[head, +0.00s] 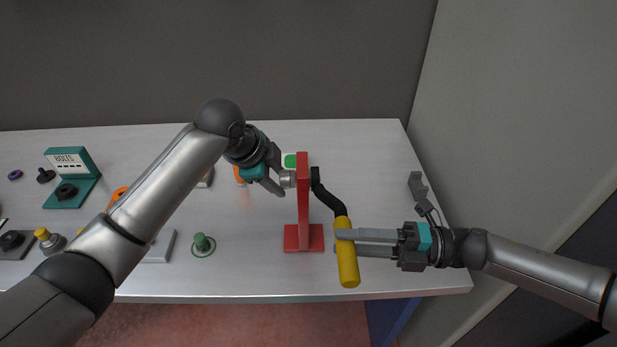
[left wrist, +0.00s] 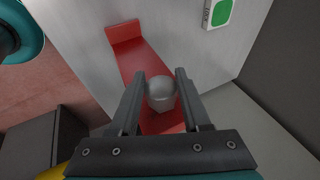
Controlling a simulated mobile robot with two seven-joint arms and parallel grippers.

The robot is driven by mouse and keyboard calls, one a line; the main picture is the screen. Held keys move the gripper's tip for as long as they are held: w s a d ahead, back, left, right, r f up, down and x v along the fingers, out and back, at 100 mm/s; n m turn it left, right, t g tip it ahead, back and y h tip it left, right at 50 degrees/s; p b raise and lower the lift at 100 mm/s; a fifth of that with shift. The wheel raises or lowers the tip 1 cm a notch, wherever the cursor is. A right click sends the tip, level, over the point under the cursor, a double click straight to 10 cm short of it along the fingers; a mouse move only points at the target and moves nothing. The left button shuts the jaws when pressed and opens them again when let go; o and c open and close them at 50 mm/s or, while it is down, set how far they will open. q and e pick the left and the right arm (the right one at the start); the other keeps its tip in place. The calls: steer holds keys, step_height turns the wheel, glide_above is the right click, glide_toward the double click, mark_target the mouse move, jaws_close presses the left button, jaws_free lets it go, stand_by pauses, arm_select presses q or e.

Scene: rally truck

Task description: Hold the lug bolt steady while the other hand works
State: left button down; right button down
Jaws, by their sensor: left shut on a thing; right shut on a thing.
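A red upright stand (head: 303,205) stands on the table, and it also shows in the left wrist view (left wrist: 145,65). The lug bolt (head: 287,179) is a silvery piece on the stand's left side; its rounded head (left wrist: 161,92) shows in the left wrist view. My left gripper (head: 281,183) is shut on the lug bolt, one finger on either side of it. A wrench with a black bent shaft (head: 327,197) and a yellow handle (head: 347,262) is on the stand's right side. My right gripper (head: 345,242) is shut on the yellow handle. The bolt's far end is hidden by the stand.
A teal "BOLTS" holder (head: 70,178) with black parts stands at the far left. A green peg (head: 202,244) stands front of centre. A grey bracket (head: 417,186) lies at the right. The table's front edge is close.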

steer(key=shift+r, duration=0.1)
stand_by(0.5)
steer(key=shift+w+r+m, duration=0.15)
steer(key=shift+r+m, duration=0.85)
steer(key=shift+r, duration=0.25)
steer(key=shift+r, duration=0.1)
steer(key=shift+w+r+m, duration=0.2)
steer(key=shift+r+m, duration=0.25)
steer(key=shift+r, duration=0.15)
steer(key=shift+w+r+m, duration=0.15)
steer(key=shift+r+m, duration=0.3)
steer(key=shift+r, duration=0.15)
steer(key=shift+s+f+n, duration=0.15)
steer(key=shift+f+n, duration=0.25)
steer(key=shift+f, duration=0.2)
stand_by(1.2)
